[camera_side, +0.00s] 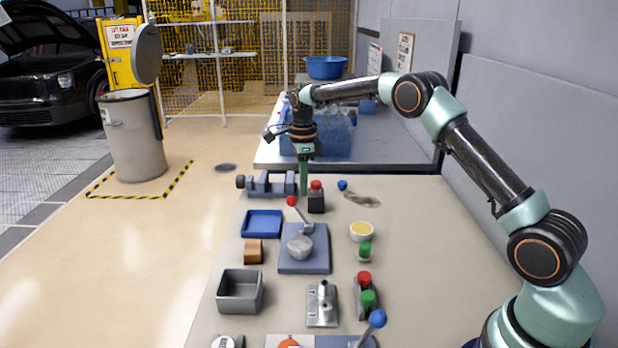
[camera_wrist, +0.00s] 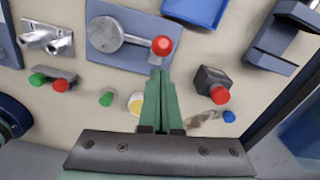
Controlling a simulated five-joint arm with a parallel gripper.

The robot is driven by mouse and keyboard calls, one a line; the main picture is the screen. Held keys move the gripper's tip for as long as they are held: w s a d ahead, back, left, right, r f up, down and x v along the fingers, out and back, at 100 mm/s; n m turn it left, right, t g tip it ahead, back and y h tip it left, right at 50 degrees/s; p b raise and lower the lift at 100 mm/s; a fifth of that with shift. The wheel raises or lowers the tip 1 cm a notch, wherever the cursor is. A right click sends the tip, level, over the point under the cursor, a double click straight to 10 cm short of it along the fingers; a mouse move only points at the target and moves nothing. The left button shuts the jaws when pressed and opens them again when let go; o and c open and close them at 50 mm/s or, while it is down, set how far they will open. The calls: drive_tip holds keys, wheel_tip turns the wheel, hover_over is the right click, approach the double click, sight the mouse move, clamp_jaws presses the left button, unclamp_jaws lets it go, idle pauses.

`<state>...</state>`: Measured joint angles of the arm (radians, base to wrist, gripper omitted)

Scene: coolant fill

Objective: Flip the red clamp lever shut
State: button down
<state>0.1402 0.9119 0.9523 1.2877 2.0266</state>
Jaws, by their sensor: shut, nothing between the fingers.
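The red clamp lever is a metal arm with a red ball knob (camera_side: 291,201), on a blue-grey plate (camera_side: 312,266) with a round metal disc (camera_side: 300,247). In the side view the arm slants up and back from the plate. In the wrist view the red knob (camera_wrist: 161,45) lies just beyond my fingertips, right of the disc (camera_wrist: 105,33). My gripper (camera_side: 304,190) points straight down, shut and empty, behind the knob and slightly to its right. In the wrist view its green fingers (camera_wrist: 160,75) are together. I cannot tell whether they touch the knob.
A black box with a red button (camera_side: 316,200) stands close to my fingers. A grey vise-like block (camera_side: 266,184) and a blue tray (camera_side: 262,223) are to the left. A yellow-filled cup (camera_side: 361,232) and a green knob (camera_side: 364,252) stand right of the plate. The table's right side is clear.

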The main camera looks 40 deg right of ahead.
drive_tip(key=shift+s+d+f, duration=0.15)
drive_tip(key=shift+s+d, duration=0.1)
wheel_tip(320, 180, up, 12)
idle(0.7)
